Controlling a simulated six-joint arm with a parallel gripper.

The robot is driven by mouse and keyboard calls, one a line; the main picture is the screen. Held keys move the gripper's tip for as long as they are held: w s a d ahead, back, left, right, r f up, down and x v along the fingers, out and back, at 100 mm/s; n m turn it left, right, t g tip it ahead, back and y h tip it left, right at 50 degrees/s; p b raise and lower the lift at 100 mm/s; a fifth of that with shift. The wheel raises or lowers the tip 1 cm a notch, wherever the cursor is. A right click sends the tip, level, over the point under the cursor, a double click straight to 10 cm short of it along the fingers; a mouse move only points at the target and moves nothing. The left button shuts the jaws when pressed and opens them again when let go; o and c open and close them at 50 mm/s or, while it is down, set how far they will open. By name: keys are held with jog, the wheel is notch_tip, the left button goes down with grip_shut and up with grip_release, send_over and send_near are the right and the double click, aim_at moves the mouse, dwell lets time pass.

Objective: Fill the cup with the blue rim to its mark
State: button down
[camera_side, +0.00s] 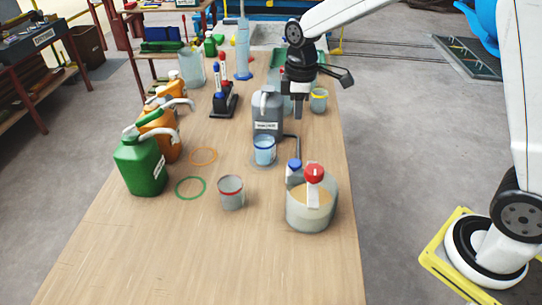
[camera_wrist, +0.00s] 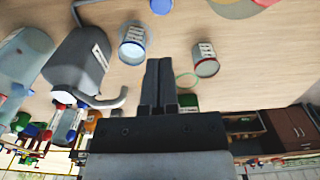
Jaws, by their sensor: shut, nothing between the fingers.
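The cup with the blue rim (camera_side: 264,150) stands upright on the table, just in front of a grey labelled canister (camera_side: 267,122). It looks bluish and has a white label, but I cannot read its mark or level. In the wrist view the blue-rimmed cup (camera_wrist: 132,46) is to the upper left of my fingers, beside the grey canister (camera_wrist: 75,66) with its spout. My gripper (camera_side: 298,112) is shut and empty, pointing down to the right of the canister in the side view. Its closed fingers also show in the wrist view (camera_wrist: 157,68).
Green (camera_side: 140,165) and orange (camera_side: 160,135) canisters are on the left. A yellow-rimmed cup (camera_side: 318,100) stands at the right edge. The near table (camera_side: 200,260) is clear.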

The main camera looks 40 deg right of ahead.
aim_at(296, 163)
jog(key=shift+f, duration=0.1)
notch_tip(296, 163, down, 14)
jog(key=shift+r, duration=0.1)
dwell(0.9)
jog(key=shift+s+f, duration=0.2)
jog(key=shift+f, duration=1.15)
notch_tip(296, 163, up, 15)
jog(key=shift+w, duration=0.4)
jog(key=shift+s, duration=0.15)
dwell(0.7)
jog(key=s+d+f+m+t, duration=0.1)
jog(key=s+m, duration=0.3)
jog(key=s, duration=0.4)
jog(key=s+d+f+m+t, duration=0.1)
jog(key=s+f+m, duration=0.2)
jog(key=s+m, duration=0.2)
jog(key=s, duration=0.3)
jog(key=shift+s+d+f+t, duration=0.2)
jog(key=shift+s+t, duration=0.1)
jog(key=shift+s, duration=0.05)
